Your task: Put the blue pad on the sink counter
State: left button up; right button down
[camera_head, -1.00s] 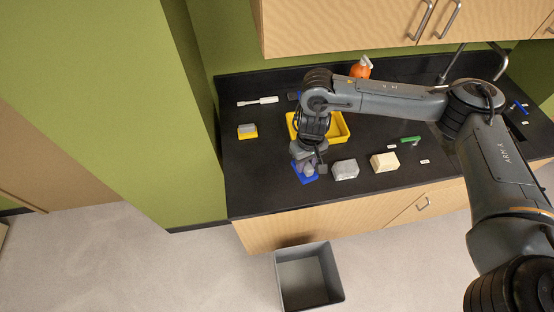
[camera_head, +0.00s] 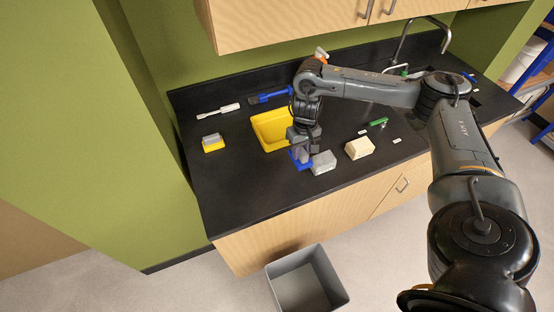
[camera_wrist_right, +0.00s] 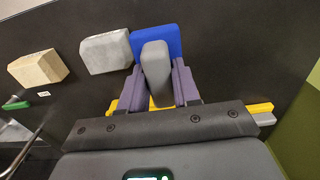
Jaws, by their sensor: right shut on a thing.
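The blue pad (camera_head: 299,163) is at the front of the black sink counter (camera_head: 240,187), just left of a grey block (camera_head: 323,162). My right gripper (camera_head: 303,152) is over the pad, pointing down. In the right wrist view the blue pad (camera_wrist_right: 170,36) shows beyond the fingers, with a grey upright piece (camera_wrist_right: 156,70) on it between them. My right gripper (camera_wrist_right: 158,85) is shut on this grey piece. I cannot tell whether the pad touches the counter. My left gripper is not in view.
A yellow tray (camera_head: 264,125) lies behind the gripper. A cream block (camera_head: 359,148) and a green item (camera_head: 378,122) lie to the right. A yellow-and-grey pad (camera_head: 213,143) and a white-handled tool (camera_head: 218,111) lie left. A grey bin (camera_head: 338,293) stands below the counter front.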

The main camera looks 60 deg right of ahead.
jog(key=w+a+f, duration=0.1)
jog(key=w+f, duration=0.1)
jog(key=w, duration=0.1)
jog(key=w+a+f+b, duration=0.1)
jog(key=w+f, duration=0.1)
jog(key=w, duration=0.1)
jog(key=w+a+f, duration=0.1)
jog(key=w+f, duration=0.1)
jog(key=w, duration=0.1)
jog(key=shift+w+a+b, duration=0.25)
jog(key=shift+b, duration=0.05)
jog(key=shift+f, duration=2)
jog(key=shift+f, duration=0.15)
jog(key=c, duration=0.8)
grip_release()
